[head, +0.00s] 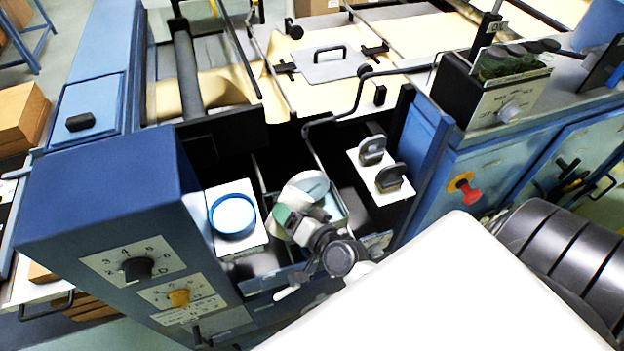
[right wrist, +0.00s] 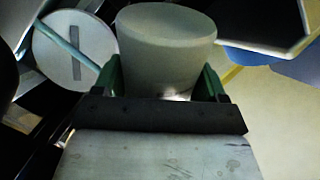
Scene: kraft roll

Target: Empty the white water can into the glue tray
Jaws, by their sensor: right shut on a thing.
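The white water can (right wrist: 165,50) fills the upper middle of the right wrist view, between the green fingers of my right gripper (right wrist: 160,88). The gripper is shut on it. In the head view my right gripper (head: 300,212) is over the opening in the blue machine, with the pale can (head: 296,194) at its fingers. The glue tray (head: 342,212) appears to be the light-rimmed box below and around the can, partly hidden by my gripper and wrist. I cannot tell how far the can is tilted or whether liquid flows. My left gripper is not in view.
A blue-rimmed round pot (head: 233,215) stands on a white block left of the can. A white plate with two dark handles (head: 389,178) is to the right. The blue control housing (head: 105,185) stands close on the left, and a thin black bent rod (head: 357,98) is behind.

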